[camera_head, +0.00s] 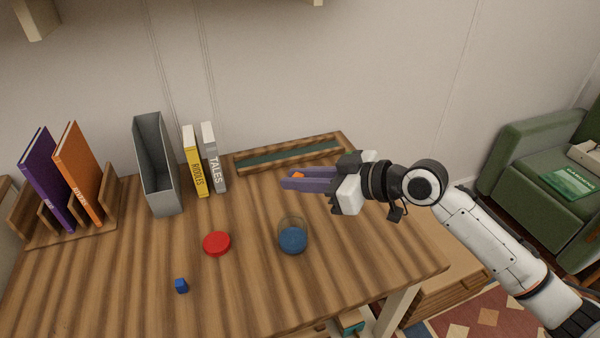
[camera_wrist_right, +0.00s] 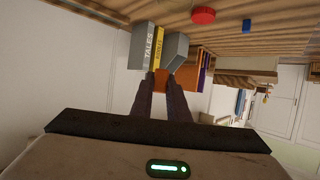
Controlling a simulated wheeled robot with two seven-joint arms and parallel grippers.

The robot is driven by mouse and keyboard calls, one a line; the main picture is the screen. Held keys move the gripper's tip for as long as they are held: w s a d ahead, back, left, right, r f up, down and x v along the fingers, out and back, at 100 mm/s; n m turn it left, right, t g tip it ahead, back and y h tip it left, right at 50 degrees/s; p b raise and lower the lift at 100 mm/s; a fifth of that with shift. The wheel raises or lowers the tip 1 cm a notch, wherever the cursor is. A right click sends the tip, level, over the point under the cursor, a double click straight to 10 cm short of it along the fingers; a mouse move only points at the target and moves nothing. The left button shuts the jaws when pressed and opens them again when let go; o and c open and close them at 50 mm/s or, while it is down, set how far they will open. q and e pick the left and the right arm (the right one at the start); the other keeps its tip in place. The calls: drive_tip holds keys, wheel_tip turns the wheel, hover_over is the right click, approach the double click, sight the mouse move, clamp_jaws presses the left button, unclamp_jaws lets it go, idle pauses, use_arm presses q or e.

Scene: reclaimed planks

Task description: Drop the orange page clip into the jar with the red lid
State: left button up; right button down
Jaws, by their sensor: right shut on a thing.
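The orange page clip (camera_head: 298,175) is held between the fingertips of my right gripper (camera_head: 291,182), raised above the back right of the table. The clip also shows at the fingertips in the right wrist view (camera_wrist_right: 161,82). A clear glass jar (camera_head: 293,236) with blue in its lower part stands upright on the table, nearer the front than the gripper and apart from it. The red lid (camera_head: 217,243) lies flat on the table left of the jar; it also shows in the right wrist view (camera_wrist_right: 203,16). My left gripper is not in view.
A small blue block (camera_head: 181,286) lies at the front left of the wooden table (camera_head: 120,290). A book rack (camera_head: 70,228), a grey file holder (camera_head: 158,170), two upright books (camera_head: 205,160) and a shallow wooden tray (camera_head: 240,170) stand along the back. The table around the jar is clear.

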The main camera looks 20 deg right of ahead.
drive_tip(key=b, duration=0.4)
hover_over(293, 232)
drive_tip(key=w+d, duration=0.2)
wheel_tip(293, 232, down, 5)
drive_tip(key=shift+d+f+b, duration=0.25)
drive_tip(key=shift+f+b, duration=0.3)
drive_tip(key=shift+b, duration=0.2)
drive_tip(key=c, duration=1.6)
unclamp_jaws()
drive_tip(key=shift+c, duration=0.2)
